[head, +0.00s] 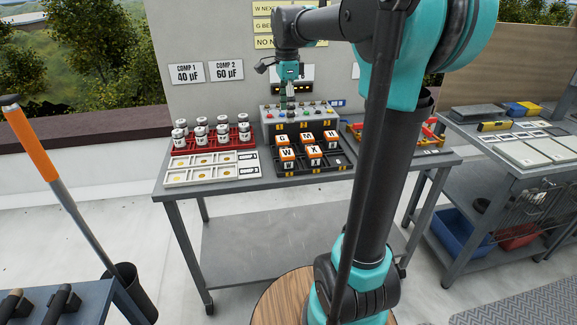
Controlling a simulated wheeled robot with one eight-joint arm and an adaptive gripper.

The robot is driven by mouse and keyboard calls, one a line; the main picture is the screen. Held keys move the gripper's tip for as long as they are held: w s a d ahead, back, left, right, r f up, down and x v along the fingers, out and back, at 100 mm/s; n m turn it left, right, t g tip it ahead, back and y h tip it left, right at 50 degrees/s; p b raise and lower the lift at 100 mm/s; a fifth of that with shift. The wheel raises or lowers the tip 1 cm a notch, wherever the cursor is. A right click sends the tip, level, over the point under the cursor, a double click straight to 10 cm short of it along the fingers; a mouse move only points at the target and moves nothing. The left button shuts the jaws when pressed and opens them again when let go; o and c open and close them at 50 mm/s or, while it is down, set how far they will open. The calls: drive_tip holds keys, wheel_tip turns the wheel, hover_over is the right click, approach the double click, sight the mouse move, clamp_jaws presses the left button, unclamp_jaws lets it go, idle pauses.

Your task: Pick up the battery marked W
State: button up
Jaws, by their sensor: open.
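The battery marked W (288,157) is an orange and white block with a black W on its top. It sits upright in the front left of a black tray (333,170) on the grey table. The batteries marked G (283,140), M (308,138), H (331,138) and X (314,154) stand in the same tray. My gripper (288,103) points down behind and above the batteries, in front of the wall display. It is small and dark here, with nothing visible between its fingers, and it is apart from the W battery.
A grey control box (298,123) with coloured buttons stands behind the tray. Left are a red rack (245,137) of white and dark canisters and a white compartment tray (190,176). A red and yellow tray (428,131) lies right, partly behind my arm. The table front edge is bare.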

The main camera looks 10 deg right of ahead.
sight(287, 152)
wheel_tip(287, 152, down, 17)
drive_tip(key=shift+w+r, duration=0.1)
drive_tip(key=shift+w, duration=0.05)
idle(0.5)
drive_tip(key=shift+c, duration=0.6)
drive_tip(key=c, duration=1.4)
